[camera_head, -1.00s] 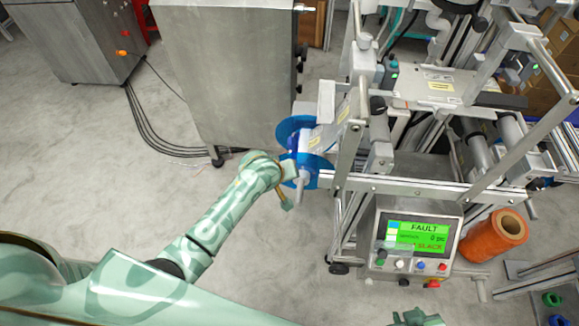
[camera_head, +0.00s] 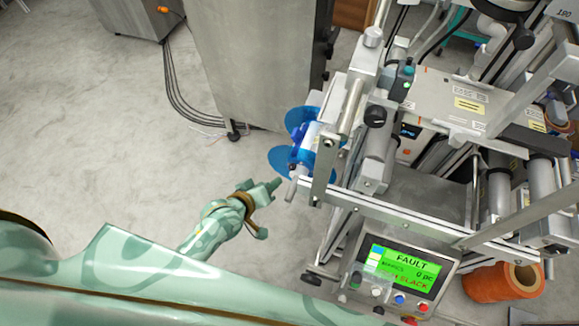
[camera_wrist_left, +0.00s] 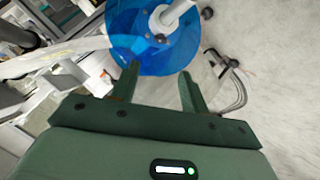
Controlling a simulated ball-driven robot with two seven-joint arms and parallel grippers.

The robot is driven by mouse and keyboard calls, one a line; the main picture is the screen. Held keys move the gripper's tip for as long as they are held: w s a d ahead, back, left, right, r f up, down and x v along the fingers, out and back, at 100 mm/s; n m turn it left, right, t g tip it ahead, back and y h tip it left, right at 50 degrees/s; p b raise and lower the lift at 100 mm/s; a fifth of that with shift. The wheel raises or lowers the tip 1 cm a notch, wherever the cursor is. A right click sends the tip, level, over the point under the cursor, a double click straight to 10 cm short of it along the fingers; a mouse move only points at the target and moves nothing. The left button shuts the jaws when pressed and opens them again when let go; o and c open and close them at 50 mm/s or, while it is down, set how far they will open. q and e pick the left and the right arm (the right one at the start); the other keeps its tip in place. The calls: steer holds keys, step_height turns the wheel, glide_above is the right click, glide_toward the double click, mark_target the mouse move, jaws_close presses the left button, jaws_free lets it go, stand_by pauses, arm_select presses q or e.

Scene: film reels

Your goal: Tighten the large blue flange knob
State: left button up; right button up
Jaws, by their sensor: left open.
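The blue flanged reel assembly (camera_head: 284,161) sits on the left side of the machine, with translucent blue discs and a darker blue part (camera_head: 299,134) between them. I cannot clearly make out the knob's outline. My left gripper (camera_head: 269,209) is open and empty, below and left of the assembly, with a gap between them in the head view. In the left wrist view, the open left fingers (camera_wrist_left: 159,76) point toward a blue disc (camera_wrist_left: 125,28) with a pale shaft (camera_wrist_left: 172,14) at its middle.
The control panel (camera_head: 402,270) shows FAULT and SLACK in the head view. An orange roll (camera_head: 488,284) lies right of it. A grey cabinet (camera_head: 255,65) stands behind the reel. Metal frame bars (camera_head: 380,213) run right of the reel; floor to the left is clear.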

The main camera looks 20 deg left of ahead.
mark_target(291, 167)
arm_select(q)
steer(key=b+x, duration=0.6)
steer(key=x, duration=0.6)
steer(key=shift+d+f, duration=0.1)
steer(key=shift+f, duration=0.25)
steer(key=shift+w+d+f+b, duration=0.15)
steer(key=shift+w+f+b, duration=0.1)
steer(key=shift+w+b, duration=0.35)
steer(key=shift+w, duration=0.1)
arm_select(e)
steer(key=s+f+g, duration=0.1)
steer(key=s+f, duration=0.2)
steer(key=f, duration=0.3)
steer(key=shift+s+f, duration=0.15)
steer(key=shift+f, duration=0.25)
arm_select(q)
steer(key=shift+r, duration=0.1)
jaws_close()
